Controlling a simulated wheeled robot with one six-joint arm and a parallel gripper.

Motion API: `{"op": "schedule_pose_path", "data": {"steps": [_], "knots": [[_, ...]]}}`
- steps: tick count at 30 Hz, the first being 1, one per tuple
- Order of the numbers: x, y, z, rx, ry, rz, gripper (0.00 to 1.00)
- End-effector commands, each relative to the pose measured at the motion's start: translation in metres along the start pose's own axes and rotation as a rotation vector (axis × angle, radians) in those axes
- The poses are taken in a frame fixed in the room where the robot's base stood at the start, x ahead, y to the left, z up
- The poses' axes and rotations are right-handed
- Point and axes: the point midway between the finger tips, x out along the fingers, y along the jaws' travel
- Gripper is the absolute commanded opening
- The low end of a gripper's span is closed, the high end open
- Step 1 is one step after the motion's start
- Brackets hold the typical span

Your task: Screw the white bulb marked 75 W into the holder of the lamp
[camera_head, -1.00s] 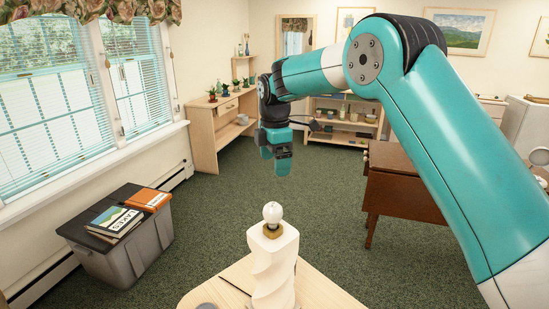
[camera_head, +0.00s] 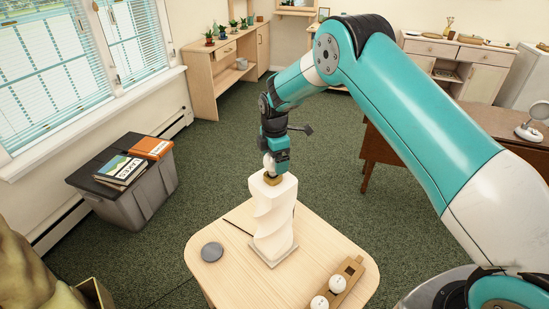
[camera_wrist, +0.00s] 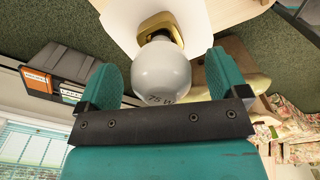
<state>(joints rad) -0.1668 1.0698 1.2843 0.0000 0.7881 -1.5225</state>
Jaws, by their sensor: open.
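The white bulb (camera_wrist: 160,72) sits in the brass holder (camera_wrist: 155,27) on top of the lamp, and its printed mark, partly legible as "75 W", shows in the wrist view. In the head view the bulb (camera_head: 268,160) is partly hidden by my gripper. The lamp (camera_head: 272,222) has a white twisted body and stands upright on a light wooden table. My gripper (camera_wrist: 168,85) is open, its two teal fingers on either side of the bulb with visible gaps. In the head view my gripper (camera_head: 276,160) is at the lamp's top.
The small table (camera_head: 215,275) also bears a grey disc (camera_head: 212,252) and a wooden rack (camera_head: 352,270) with two white bulbs (camera_head: 337,284). A grey bin (camera_head: 140,195) with books stands at the left. A brown desk (camera_head: 380,150) is at the right.

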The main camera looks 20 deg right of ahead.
Motion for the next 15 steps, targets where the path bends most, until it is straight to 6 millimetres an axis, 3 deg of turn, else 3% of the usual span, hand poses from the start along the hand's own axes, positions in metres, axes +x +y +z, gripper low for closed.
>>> {"op": "schedule_pose_path", "data": {"steps": [5, 14, 15], "knots": [[0.013, 0.000, 0.000, 0.000, 0.000, -0.001, 0.92], [0.016, 0.000, 0.000, 0.000, 0.000, 0.001, 0.92], [0.016, 0.000, 0.000, 0.000, 0.000, 0.001, 0.85]]}}
